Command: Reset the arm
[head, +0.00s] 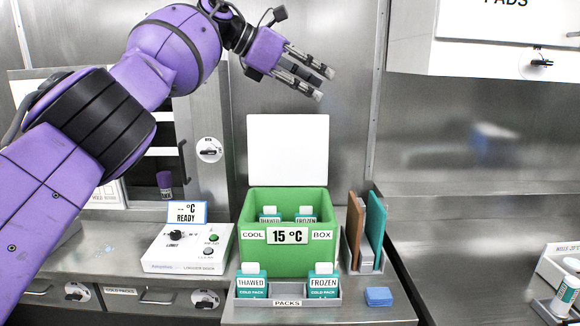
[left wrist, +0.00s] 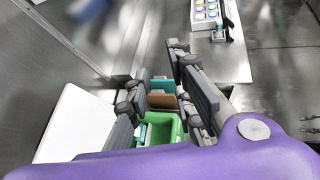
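My purple left arm reaches in from the left of the head view. Its gripper (head: 326,84) is raised in front of the back wall, above and to the right of the cool box's open white lid (head: 288,150). Its two fingers are apart with nothing between them. The left wrist view also shows the parted fingers (left wrist: 160,62), with the green cool box (left wrist: 163,124) below and beyond them. My right gripper is in neither view.
The green cool box (head: 289,258) reads 15 °C and holds packs. Thawed (head: 252,284) and frozen (head: 323,284) cold packs stand in the packs tray in front. A white logger dock (head: 188,250) is left; upright panels (head: 376,230) and a blue block (head: 378,296) are right.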

